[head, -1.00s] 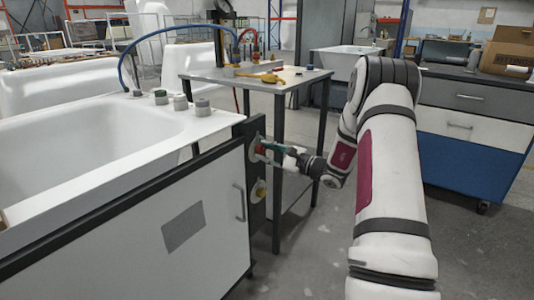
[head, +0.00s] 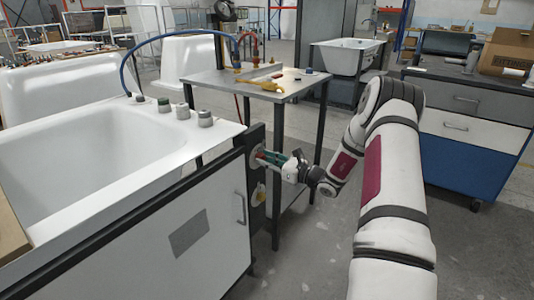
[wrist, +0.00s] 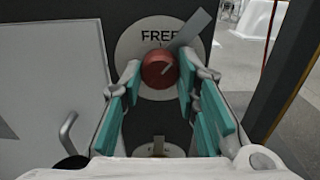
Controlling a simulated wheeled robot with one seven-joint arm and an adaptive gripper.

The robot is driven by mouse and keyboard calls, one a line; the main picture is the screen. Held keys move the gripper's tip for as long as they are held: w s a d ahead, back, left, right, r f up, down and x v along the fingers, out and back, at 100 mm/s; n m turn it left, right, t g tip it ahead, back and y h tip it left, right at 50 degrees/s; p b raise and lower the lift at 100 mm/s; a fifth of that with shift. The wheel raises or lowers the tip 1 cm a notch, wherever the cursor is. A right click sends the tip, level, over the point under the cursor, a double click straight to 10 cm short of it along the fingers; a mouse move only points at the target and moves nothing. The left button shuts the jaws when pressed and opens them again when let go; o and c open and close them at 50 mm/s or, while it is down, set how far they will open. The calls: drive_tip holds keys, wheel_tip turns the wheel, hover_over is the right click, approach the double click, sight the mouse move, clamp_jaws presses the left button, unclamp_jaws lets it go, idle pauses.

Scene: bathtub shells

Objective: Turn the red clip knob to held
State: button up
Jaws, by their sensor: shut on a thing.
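The red clip knob (wrist: 158,70) sits on a round pale plate marked FREE at its top, on the dark end panel of the tub stand. A grey flat bar (wrist: 190,32) slants from the knob to the upper right, past the word FREE. A light line on the knob's face slants the same way. No other word can be read on this plate. My gripper (wrist: 157,84), with teal finger pads, is shut on the knob, one finger on each side. In the head view, my gripper (head: 268,157) reaches the panel from the right, mostly hiding the knob.
A second plate marked FREE (wrist: 158,141) with a knob lies just below my fingers. A cabinet door with a grey handle (head: 240,207) is left of the panel. A metal table (head: 255,82) stands behind the gripper.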

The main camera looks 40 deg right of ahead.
drive_tip(key=m+p, duration=0.3)
drive_tip(key=m, duration=0.1)
drive_tip(key=shift+m+p, duration=0.3)
drive_tip(key=m+p, duration=0.3)
drive_tip(key=m, duration=0.2)
drive_tip(key=shift+m, duration=0.3)
drive_tip(key=shift+f, duration=0.1)
drive_tip(key=o, duration=1.2)
drive_tip(key=shift+c, duration=0.2)
drive_tip(key=v, duration=1.2)
